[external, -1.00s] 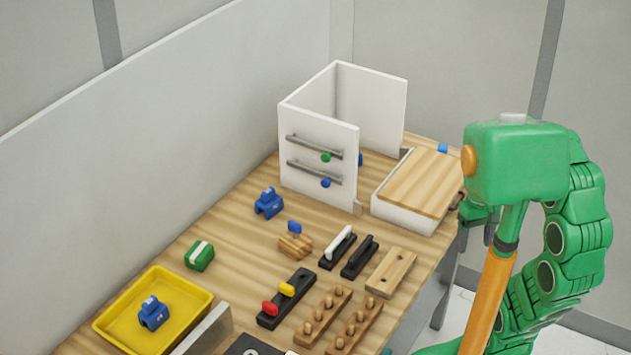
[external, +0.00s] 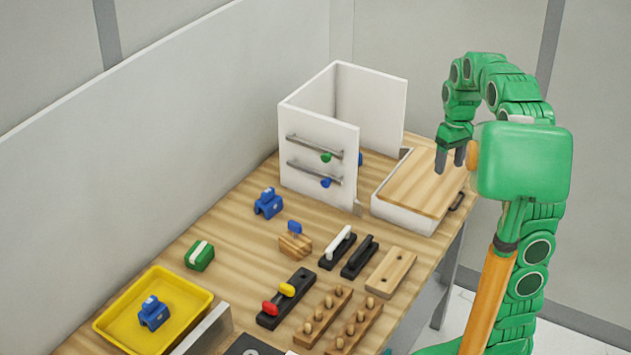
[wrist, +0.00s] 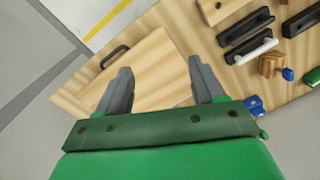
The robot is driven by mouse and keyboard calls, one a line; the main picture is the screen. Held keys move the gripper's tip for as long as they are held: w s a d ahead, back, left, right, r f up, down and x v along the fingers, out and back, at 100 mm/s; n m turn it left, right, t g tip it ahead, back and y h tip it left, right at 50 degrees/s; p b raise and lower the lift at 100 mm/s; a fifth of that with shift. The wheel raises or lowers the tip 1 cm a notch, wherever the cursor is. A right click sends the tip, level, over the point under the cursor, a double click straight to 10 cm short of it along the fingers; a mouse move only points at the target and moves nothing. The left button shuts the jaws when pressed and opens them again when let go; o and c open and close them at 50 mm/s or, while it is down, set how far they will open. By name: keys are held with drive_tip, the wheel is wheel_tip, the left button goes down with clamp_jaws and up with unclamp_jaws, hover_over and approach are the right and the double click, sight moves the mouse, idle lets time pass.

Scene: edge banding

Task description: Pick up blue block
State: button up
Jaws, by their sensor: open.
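A blue block (external: 268,203) with a small raised top stands on the wooden table left of the white cabinet. A similar blue block (external: 153,315) sits in the yellow tray (external: 105,325) at the front left. My gripper (external: 450,164) is open and empty, fingers pointing down above the wooden-topped white box, well right of both blocks. In the wrist view my gripper (wrist: 160,68) is spread over the box's wooden lid. A blue piece (wrist: 255,104), partly hidden by my gripper's body, shows at its right.
The open white cabinet (external: 318,160) stands between my gripper and the table's blue block. The wooden-topped box (external: 415,185) lies under my gripper. A green block (external: 200,256), a wooden block with a blue knob (external: 295,244), black handles and peg boards crowd the table's front.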

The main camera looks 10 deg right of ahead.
drive_tip(key=w+d+n, duration=0.2)
drive_tip(key=w+d, duration=0.1)
drive_tip(key=w, duration=0.9)
drive_tip(key=w+d+f+n, duration=0.1)
drive_tip(key=w+d+f, duration=0.3)
drive_tip(key=w, duration=0.3)
drive_tip(key=w+d+f+n+t, duration=0.1)
drive_tip(key=w+d+f+n, duration=0.1)
drive_tip(key=w+d+f, duration=0.3)
drive_tip(key=w+d+f+n, duration=0.2)
drive_tip(key=w+d+f, duration=0.3)
drive_tip(key=w, duration=0.6)
drive_tip(key=shift+f+t+y, duration=0.2)
drive_tip(key=shift+t+y, duration=0.1)
drive_tip(key=shift+w+d+f+n, duration=0.15)
drive_tip(key=shift+w+f+n, duration=0.15)
drive_tip(key=shift+f, duration=0.1)
drive_tip(key=shift+w+a+f, duration=0.1)
drive_tip(key=shift+a+f, duration=0.05)
drive_tip(key=shift+f, duration=1.1)
drive_tip(key=shift+s+a+f, duration=0.1)
drive_tip(key=shift+a+f, duration=0.1)
drive_tip(key=shift+f, duration=1.1)
drive_tip(key=shift+w+a+f, duration=0.1)
drive_tip(key=shift+a+f, duration=0.05)
drive_tip(key=shift+f, duration=1.1)
drive_tip(key=c, duration=1.1)
drive_tip(key=shift+o, duration=0.2)
